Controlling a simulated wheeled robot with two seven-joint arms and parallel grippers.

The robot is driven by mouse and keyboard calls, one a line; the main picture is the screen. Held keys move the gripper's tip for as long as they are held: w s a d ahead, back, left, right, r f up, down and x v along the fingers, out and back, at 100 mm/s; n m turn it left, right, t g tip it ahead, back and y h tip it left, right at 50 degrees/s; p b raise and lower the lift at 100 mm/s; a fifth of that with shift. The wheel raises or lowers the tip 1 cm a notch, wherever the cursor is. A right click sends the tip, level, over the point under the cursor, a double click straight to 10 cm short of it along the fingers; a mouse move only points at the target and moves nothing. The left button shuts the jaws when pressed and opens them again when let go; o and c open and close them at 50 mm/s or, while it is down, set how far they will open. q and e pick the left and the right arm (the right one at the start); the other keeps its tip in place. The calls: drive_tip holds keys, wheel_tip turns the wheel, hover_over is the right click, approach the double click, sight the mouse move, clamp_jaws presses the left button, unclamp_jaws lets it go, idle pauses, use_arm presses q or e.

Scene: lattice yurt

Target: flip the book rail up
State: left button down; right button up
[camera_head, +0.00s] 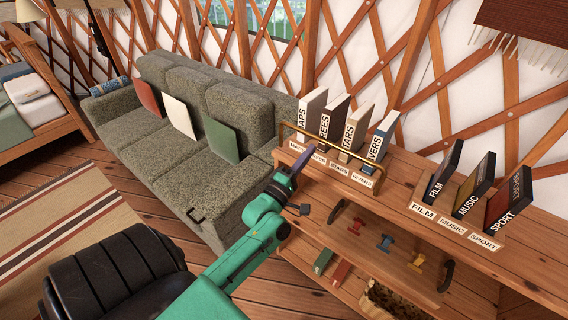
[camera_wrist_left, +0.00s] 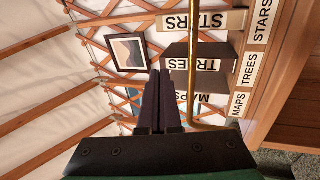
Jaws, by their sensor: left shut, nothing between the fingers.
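The book rail (camera_head: 332,145) is a thin brass bar in the head view, running across the front of a row of upright books (camera_head: 344,122) on the wooden shelf unit. Its bent end shows near the right-hand book. In the left wrist view, the rail (camera_wrist_left: 191,75) passes close beside my fingers, with the book spines TREES and STARS behind it. My left gripper (camera_head: 316,148) is shut and empty, its dark fingers near the rail's left part. I cannot tell whether they touch it. My right gripper is not in view.
Name labels (camera_head: 338,171) sit below the books. Another row of books, FILM, MUSIC and SPORT (camera_head: 508,195), stands to the right. A wooden tray (camera_head: 405,272) with dark handles and small coloured pieces is lower in front. A green sofa (camera_head: 170,130) stands left of the shelf.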

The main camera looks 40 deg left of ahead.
use_arm(q)
drive_tip(key=s+r+b, duration=0.1)
drive_tip(key=s, duration=0.5)
drive_tip(key=shift+d, duration=0.25)
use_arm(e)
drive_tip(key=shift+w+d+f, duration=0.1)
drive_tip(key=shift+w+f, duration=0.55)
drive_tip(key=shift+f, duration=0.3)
use_arm(q)
drive_tip(key=s+d+f+m+g, duration=0.1)
drive_tip(key=s+f+m+g, duration=0.15)
drive_tip(key=f, duration=0.95)
drive_tip(key=s+f+m+g+h, duration=0.15)
drive_tip(key=f+m+g, duration=0.25)
drive_tip(key=f, duration=0.8)
drive_tip(key=s+d+f+m+g+y, duration=0.1)
drive_tip(key=s+f+m+g, duration=0.25)
drive_tip(key=f, duration=0.85)
drive_tip(key=s+f+m+g, duration=0.5)
drive_tip(key=s+f, duration=0.4)
drive_tip(key=s, duration=0.3)
drive_tip(key=s+d+f+m+g, duration=0.1)
drive_tip(key=s+f+m+g, duration=0.4)
drive_tip(key=s+f, duration=0.5)
drive_tip(key=s, duration=0.3)
drive_tip(key=shift+s+m+b, duration=0.15)
drive_tip(key=shift+m+b, duration=0.15)
drive_tip(key=shift+m, duration=0.1)
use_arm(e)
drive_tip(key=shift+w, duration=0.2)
